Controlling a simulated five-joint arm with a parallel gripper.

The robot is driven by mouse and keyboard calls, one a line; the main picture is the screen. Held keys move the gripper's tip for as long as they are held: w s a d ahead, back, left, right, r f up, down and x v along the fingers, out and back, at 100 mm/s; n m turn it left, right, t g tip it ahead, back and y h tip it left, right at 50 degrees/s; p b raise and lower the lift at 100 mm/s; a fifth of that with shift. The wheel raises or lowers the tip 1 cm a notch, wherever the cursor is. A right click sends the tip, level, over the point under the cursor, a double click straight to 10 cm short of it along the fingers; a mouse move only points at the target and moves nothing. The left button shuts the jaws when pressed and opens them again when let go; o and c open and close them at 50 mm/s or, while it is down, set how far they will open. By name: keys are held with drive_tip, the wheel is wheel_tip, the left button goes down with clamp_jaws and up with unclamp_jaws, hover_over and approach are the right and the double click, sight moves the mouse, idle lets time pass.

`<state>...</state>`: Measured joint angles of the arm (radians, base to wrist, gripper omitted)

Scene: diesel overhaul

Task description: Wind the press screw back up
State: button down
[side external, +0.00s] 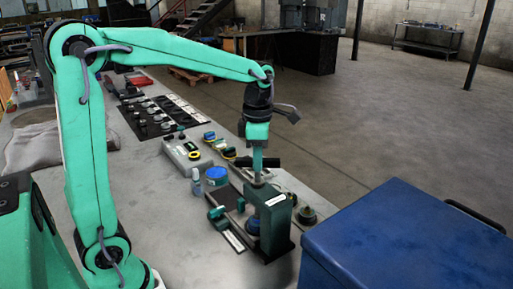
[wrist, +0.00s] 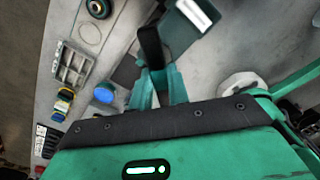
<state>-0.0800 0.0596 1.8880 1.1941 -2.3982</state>
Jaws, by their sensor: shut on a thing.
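The green press (side external: 270,222) stands upright on the workbench near its right edge, with a pale label on its top. In the wrist view the press (wrist: 192,22) is just beyond the fingers. My gripper (side external: 258,180) points down over the press top. In the wrist view my gripper (wrist: 158,76) is shut on the press screw's black handle (wrist: 151,46), which sticks out beyond the fingertips. The screw's shaft and its height are mostly hidden by the fingers and the press body.
A large blue chest (side external: 400,245) stands close to the right of the press. A blue-topped round tin (side external: 217,175), a grey box (side external: 187,156) and small round parts lie behind it. A grey cloth (side external: 35,145) is at left. The near bench is fairly clear.

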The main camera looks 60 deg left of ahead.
drive_tip(key=shift+r+n, duration=0.15)
drive_tip(key=shift+n, duration=2.65)
drive_tip(key=c, duration=1.4)
unclamp_jaws()
drive_tip(key=shift+o, duration=0.2)
drive_tip(key=shift+r, duration=2.75)
drive_tip(key=shift+m, duration=0.5)
